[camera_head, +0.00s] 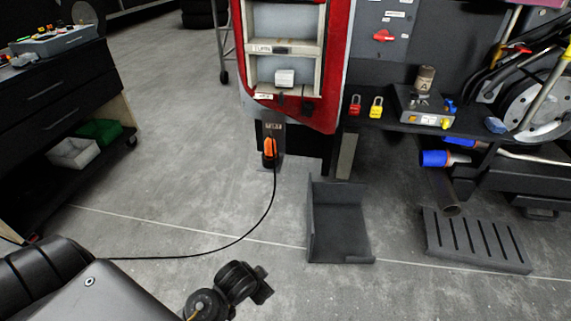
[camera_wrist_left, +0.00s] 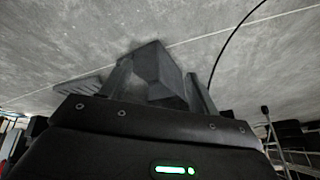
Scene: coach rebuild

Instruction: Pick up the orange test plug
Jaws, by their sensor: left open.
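The orange test plug (camera_head: 269,148) sits upright in a dark holder (camera_head: 272,130) below the red panel, seen in the head view. A black cable (camera_head: 268,212) hangs from it and curves left across the floor. Part of the cable (camera_wrist_left: 226,50) also shows in the left wrist view, but the plug does not. My left gripper (camera_wrist_left: 160,70) has its two fingers apart, with only the floor and a grey open tray seen beyond them. My left arm (camera_head: 235,283) is low at the front of the head view, apart from the plug. My right gripper is not in view.
The grey open tray (camera_head: 341,250) and a slotted dark rack (camera_head: 478,241) lie on the floor at right. The red panel (camera_head: 342,60) overhangs the plug. A dark bench (camera_head: 430,128) is at right, a drawer cabinet (camera_head: 50,95) at left.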

